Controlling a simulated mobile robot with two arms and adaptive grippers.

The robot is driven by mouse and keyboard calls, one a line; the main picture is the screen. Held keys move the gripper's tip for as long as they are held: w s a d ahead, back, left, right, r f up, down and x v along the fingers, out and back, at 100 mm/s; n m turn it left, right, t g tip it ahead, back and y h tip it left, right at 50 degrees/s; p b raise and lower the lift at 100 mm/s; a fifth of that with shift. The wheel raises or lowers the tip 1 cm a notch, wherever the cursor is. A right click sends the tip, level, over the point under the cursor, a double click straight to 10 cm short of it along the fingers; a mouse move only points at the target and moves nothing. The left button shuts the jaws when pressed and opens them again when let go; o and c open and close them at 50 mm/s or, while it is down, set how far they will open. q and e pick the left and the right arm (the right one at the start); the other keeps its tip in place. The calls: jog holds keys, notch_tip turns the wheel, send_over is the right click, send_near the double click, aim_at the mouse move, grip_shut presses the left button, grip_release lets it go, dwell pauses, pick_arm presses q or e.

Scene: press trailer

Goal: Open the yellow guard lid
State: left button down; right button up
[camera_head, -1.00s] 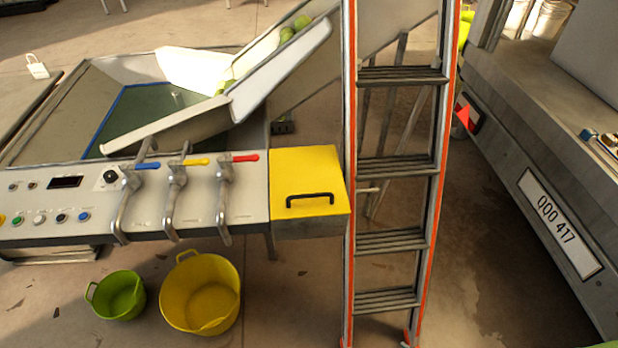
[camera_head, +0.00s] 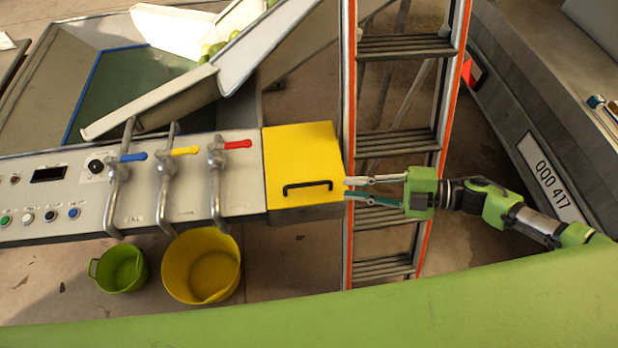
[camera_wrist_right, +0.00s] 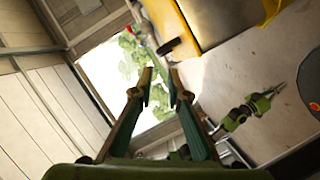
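The yellow guard lid (camera_head: 305,155) lies shut and flat on the right end of the control panel in the head view. Its black handle (camera_head: 308,186) is near its front edge. My right gripper (camera_head: 350,188) comes in from the right. Its fingers are apart and empty, with the tips close to the right side of the lid's box, right of the handle; I cannot tell if they touch it. The right wrist view shows the open fingers (camera_wrist_right: 163,85) with a gap between them, and a yellow surface (camera_wrist_right: 170,18), seemingly the guard, above. My left gripper is not recognisable.
A ladder (camera_head: 398,145) with orange rails stands right of the lid, behind my right gripper. Levers with blue, yellow and red (camera_head: 238,144) handles stand left of the lid. A green tub (camera_head: 120,270) and a yellow tub (camera_head: 203,265) are on the floor below.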

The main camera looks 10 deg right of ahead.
aim_at(309, 183)
jog(key=p+x, duration=0.2)
jog(key=x, duration=0.9)
jog(key=shift+w, duration=0.15)
grip_shut()
